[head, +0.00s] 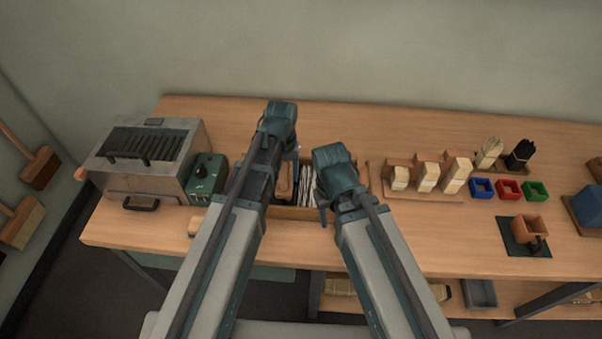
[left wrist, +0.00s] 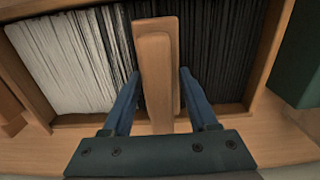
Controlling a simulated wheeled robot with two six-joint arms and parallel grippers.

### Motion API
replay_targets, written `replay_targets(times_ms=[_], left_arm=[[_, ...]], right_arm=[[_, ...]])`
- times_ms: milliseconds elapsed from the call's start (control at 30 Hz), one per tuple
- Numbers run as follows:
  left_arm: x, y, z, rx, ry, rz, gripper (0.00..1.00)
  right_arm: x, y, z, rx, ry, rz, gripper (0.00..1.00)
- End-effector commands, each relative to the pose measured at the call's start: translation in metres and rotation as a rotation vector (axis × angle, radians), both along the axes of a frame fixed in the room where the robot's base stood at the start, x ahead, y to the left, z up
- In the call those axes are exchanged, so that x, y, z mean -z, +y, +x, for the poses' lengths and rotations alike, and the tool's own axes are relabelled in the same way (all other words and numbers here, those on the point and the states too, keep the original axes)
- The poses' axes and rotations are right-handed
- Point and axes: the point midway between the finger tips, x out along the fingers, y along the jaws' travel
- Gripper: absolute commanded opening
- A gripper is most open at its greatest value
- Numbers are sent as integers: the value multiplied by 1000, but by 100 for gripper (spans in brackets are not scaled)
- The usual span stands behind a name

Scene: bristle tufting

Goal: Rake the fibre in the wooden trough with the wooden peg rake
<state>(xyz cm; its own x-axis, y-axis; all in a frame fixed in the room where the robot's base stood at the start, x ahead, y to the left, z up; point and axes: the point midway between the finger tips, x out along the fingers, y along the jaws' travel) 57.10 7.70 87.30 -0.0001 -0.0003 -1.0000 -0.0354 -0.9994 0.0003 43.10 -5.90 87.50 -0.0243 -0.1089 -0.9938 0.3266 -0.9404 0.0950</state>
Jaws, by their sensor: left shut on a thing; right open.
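The wooden trough (head: 296,212) lies on the bench between my two arms, partly hidden by them. In the left wrist view, the trough's wooden rim (left wrist: 268,55) surrounds white fibre (left wrist: 62,68) on the left and black fibre (left wrist: 222,60) on the right. My left gripper (left wrist: 159,74) is shut on the wooden rake (left wrist: 155,60), whose bar stands between the fingers over the border of the white and black fibre. Its pegs are hidden, so contact with the fibre cannot be told. My right gripper (head: 322,213) is open, at the trough's right side.
A metal machine (head: 150,160) and a green control box (head: 205,180) stand left of the trough. Wooden blocks with pale bristles (head: 427,175) stand to the right. Blue, red and green trays (head: 509,189) lie farther right. The front bench between trough and brown holder (head: 530,228) is clear.

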Motion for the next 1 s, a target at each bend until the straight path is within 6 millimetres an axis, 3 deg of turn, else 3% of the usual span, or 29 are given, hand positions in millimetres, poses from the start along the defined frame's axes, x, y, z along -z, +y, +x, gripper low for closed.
replay_targets(times_ms=[333,767,1000], left_arm=[[0,51,1,-3,0,0,0],[0,59,1,-1,0,0,0],[0,78,2,-4,0,0,0]], right_arm=[[0,-1,-1,1,0,0,50],[0,-1,-1,1,0,0,50],[0,-1,-1,1,0,0,50]])
